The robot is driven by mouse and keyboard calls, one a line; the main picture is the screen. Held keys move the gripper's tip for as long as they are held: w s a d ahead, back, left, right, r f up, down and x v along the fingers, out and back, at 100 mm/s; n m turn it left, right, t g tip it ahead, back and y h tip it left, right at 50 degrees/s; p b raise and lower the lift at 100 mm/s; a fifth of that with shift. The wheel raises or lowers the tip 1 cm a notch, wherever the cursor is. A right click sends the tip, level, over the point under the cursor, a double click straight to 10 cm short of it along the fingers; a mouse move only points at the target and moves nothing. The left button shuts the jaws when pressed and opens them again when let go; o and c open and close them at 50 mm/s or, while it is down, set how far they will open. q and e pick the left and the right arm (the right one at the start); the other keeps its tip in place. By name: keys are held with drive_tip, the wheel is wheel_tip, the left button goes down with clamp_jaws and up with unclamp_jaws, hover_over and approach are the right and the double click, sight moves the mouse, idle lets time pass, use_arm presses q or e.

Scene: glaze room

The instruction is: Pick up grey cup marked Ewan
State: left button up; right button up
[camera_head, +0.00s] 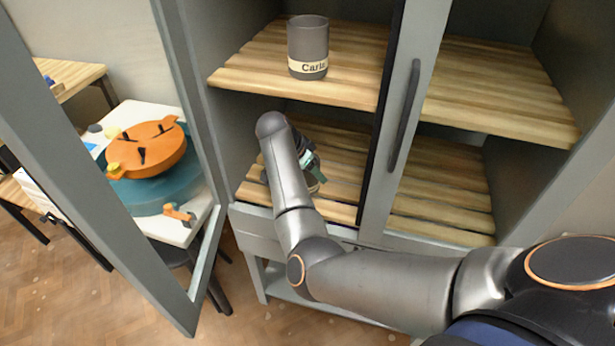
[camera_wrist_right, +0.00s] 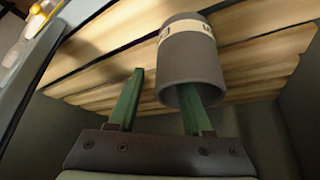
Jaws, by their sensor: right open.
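A grey cup (camera_wrist_right: 188,62) with a cream label band stands on the lower shelf. Only parts of its label letters show in the right wrist view, so I cannot read the name. In the head view a small part of this cup (camera_head: 313,187) shows, mostly hidden behind my right arm and gripper. My right gripper (camera_wrist_right: 161,82) is open at the cup's mouth end. One finger is outside the cup, apart from it; the other overlaps the mouth and seems to reach inside. The gripper also shows in the head view (camera_head: 308,165). My left gripper is out of view.
Another grey cup (camera_head: 308,50), labelled "Carla", stands on the upper shelf (camera_head: 245,75) above my right forearm. A cabinet post with a dark handle (camera_head: 404,115) is at the right. An open door frame (camera_head: 190,170) is at the left. The right-hand shelves (camera_head: 490,85) look empty.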

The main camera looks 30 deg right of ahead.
clamp_jaws()
idle(1.3)
